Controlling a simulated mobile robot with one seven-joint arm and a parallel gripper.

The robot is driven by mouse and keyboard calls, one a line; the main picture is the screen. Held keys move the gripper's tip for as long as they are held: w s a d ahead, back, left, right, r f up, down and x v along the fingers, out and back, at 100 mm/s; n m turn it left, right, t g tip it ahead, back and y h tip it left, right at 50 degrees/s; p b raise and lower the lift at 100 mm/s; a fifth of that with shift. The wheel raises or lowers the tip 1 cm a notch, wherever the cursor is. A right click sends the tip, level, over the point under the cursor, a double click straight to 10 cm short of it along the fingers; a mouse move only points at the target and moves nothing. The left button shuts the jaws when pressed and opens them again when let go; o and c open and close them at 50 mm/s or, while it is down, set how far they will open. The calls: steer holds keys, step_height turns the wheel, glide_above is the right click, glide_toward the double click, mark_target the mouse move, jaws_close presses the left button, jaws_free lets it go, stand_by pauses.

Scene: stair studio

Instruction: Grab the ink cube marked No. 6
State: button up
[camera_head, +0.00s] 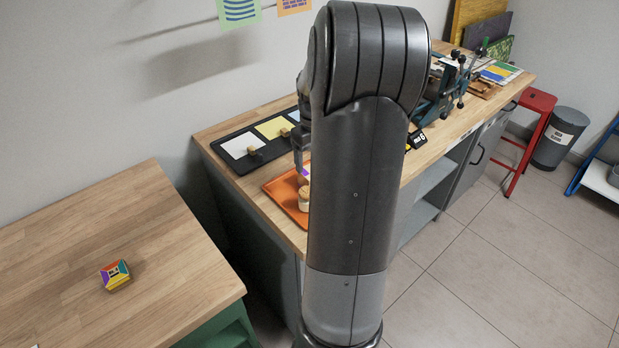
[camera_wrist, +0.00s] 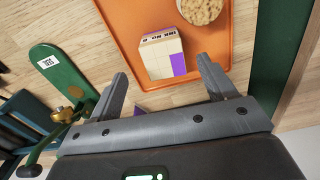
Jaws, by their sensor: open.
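In the head view my arm hides most of the gripper and part of the tray.
The orange tray (camera_head: 283,192) also holds a round tan item (camera_wrist: 201,10). A multicoloured cube (camera_head: 115,274) stands on the separate left table (camera_head: 60,300), otherwise mostly clear.

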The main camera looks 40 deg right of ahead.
steer(key=f, duration=0.8)
steer(key=shift+a, duration=0.2)
steer(key=c, duration=1.1)
steer(key=shift+r, duration=0.15)
